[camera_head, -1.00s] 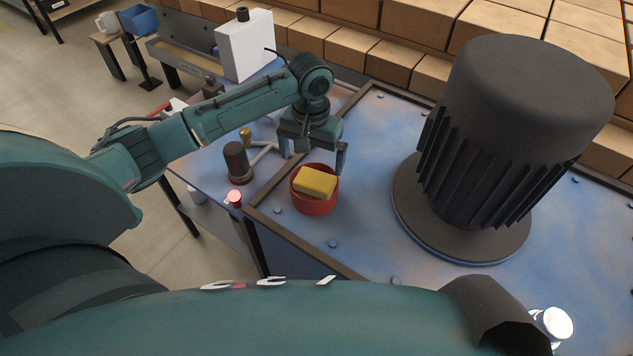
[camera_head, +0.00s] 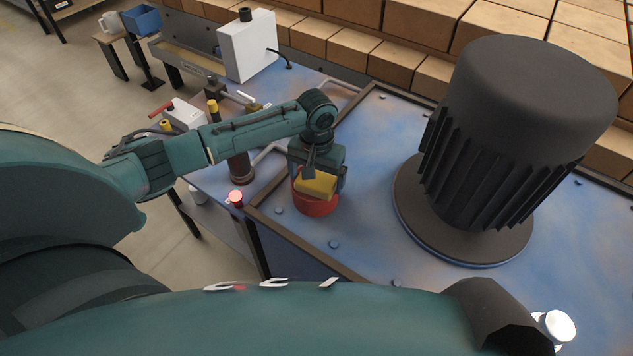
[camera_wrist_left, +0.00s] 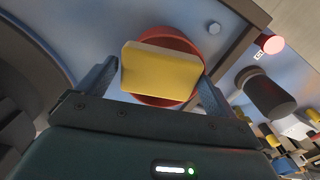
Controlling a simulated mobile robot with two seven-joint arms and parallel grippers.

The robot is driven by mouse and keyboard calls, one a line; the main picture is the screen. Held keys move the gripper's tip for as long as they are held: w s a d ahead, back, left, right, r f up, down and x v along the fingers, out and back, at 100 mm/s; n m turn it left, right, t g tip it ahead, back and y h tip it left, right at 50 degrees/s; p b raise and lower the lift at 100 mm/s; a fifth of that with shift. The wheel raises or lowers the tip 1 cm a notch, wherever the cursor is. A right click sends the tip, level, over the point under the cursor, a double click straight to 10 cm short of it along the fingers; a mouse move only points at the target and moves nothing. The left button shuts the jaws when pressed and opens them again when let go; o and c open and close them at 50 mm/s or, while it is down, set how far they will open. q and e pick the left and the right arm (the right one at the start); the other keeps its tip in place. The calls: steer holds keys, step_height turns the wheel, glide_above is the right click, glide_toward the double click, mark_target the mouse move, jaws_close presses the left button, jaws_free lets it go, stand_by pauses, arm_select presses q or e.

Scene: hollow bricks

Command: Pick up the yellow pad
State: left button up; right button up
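The yellow pad (camera_head: 316,186) lies in the red round bowl (camera_head: 316,207) on the blue worktop and sticks up above its rim. My left gripper (camera_head: 326,174) is over the bowl with its fingers pointing down. The left gripper is open there, and the red bowl (camera_wrist_left: 186,45) shows behind the pad. My right gripper is not in view.
A large dark ribbed motor-like cylinder (camera_head: 510,130) stands right of the bowl. A dark raised edge (camera_head: 305,248) borders the worktop. A brown cylinder (camera_head: 240,168) and a red button (camera_head: 236,197) are at the left.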

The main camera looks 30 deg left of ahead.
arm_select(q)
steer(key=c, duration=0.7)
step_height(320, 180, up, 10)
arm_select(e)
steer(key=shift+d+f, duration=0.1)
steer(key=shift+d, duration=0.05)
